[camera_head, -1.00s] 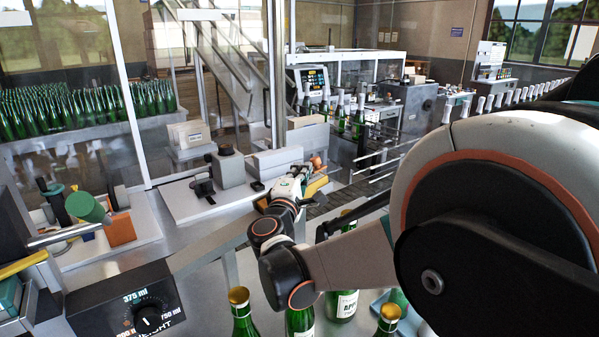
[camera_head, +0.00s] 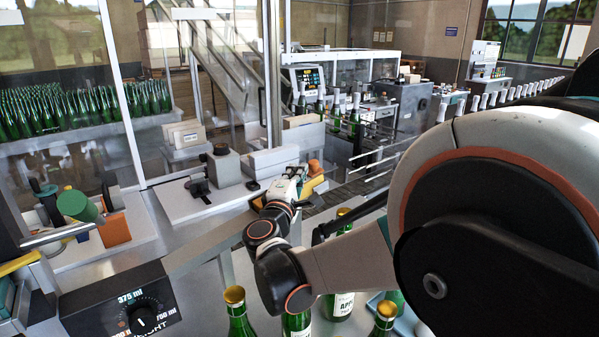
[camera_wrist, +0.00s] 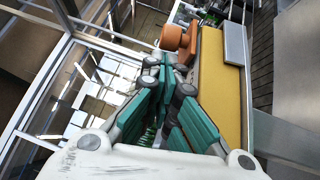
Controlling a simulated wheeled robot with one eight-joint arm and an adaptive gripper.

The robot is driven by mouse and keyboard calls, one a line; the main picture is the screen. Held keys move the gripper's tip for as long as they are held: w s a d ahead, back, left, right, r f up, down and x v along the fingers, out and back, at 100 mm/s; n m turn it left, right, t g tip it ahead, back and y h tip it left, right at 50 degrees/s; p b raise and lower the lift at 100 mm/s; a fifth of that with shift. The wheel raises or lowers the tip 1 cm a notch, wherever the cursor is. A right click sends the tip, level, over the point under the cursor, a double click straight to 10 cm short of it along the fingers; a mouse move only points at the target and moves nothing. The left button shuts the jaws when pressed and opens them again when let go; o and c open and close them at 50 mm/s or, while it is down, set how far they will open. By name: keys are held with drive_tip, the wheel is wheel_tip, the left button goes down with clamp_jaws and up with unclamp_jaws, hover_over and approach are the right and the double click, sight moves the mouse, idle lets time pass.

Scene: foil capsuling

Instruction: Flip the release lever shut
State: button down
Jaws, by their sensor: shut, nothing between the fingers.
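My gripper (camera_head: 300,174) is at the end of my outstretched arm, at the far end of the bench near its machine corner. In the wrist view its teal-padded fingers (camera_wrist: 168,64) are together with nothing between them. Just beyond the fingertips is an orange rounded part (camera_wrist: 180,40), which also shows in the head view (camera_head: 315,167). It may belong to the release lever, but I cannot tell the lever for certain. A yellow block (camera_wrist: 221,85) lies right of the fingers. Whether the fingertips touch the orange part is unclear.
Green bottles with gold caps (camera_head: 235,297) stand below my forearm. A dial box marked in ml (camera_head: 120,300) is at lower left. A grey post unit (camera_head: 225,165) stands left of my gripper. A glazed frame (camera_head: 128,90) rises at left. Conveyor rails (camera_head: 375,165) run behind at right.

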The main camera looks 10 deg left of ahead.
drive_tip(key=s+f, duration=0.1)
drive_tip(key=s, duration=0.6)
drive_tip(key=shift+a, duration=0.15)
drive_tip(key=shift+w, duration=0.1)
